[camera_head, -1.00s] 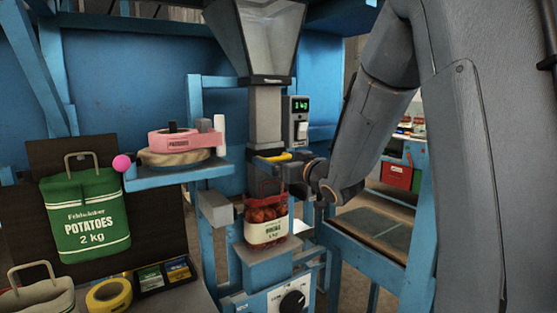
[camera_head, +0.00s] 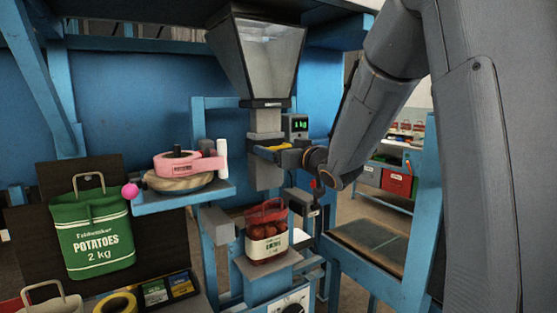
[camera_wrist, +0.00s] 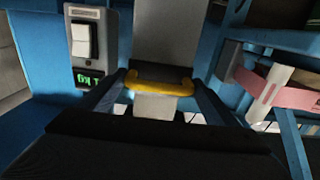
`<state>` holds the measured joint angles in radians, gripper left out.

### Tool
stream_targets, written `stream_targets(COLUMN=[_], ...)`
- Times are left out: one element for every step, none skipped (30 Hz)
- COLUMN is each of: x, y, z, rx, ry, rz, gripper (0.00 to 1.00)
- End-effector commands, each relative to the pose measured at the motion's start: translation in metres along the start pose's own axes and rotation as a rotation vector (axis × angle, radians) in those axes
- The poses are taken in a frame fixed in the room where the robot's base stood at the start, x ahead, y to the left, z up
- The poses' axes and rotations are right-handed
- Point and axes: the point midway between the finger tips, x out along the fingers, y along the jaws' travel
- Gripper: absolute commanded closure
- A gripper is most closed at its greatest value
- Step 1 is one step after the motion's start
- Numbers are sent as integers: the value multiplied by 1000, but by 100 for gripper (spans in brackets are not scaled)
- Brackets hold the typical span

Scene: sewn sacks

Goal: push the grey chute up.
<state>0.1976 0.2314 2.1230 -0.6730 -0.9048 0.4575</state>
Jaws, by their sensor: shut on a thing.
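The grey chute (camera_head: 268,176) hangs under the hopper (camera_head: 258,58), with its lower end above the sack. Its yellow handle (camera_head: 272,148) also shows in the wrist view (camera_wrist: 158,83), across the pale chute (camera_wrist: 160,45). My gripper (camera_head: 284,151) reaches in from the right and is shut on the yellow handle. In the wrist view its two fingers flank the handle. The red net sack with a white label (camera_head: 266,243) stands upright below, apart from the chute, on a grey platform (camera_head: 272,268).
A scale display (camera_head: 299,125) reading 1 kg is beside the chute. A blue shelf (camera_head: 180,200) with a pink tape dispenser (camera_head: 190,163) juts out at the left. A green potato sack (camera_head: 93,240) hangs farther left. Blue frame posts stand at the right.

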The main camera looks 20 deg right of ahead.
Motion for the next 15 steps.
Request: stream_targets(x=[-1, -1, -1, -1, -1, -1, -1, -1, -1, 0, 0, 0, 0, 0, 0], y=[1, 2, 1, 1, 1, 2, 2, 2, 2, 2, 2, 2, 2, 2, 2], z=[-21, -27, -35, -40, -45, -51, -55, -58, -63, -66, -68, -70, -71, -72, -73], rx=[-2, -2, -1, -1, -2, -2, -2, -1, -1, 0, 0, 0, 0, 0, 0], ry=[8, 8, 8, 8, 7, 6, 7, 7, 7, 7, 7, 7, 6, 6, 6], rz=[4, 3, 3, 3, 3, 3, 3, 3, 3, 3, 3, 4, 4, 4, 4], gripper=[57, 57, 57, 57, 57, 57, 57, 57, 57, 57, 57, 57, 57, 57, 57])
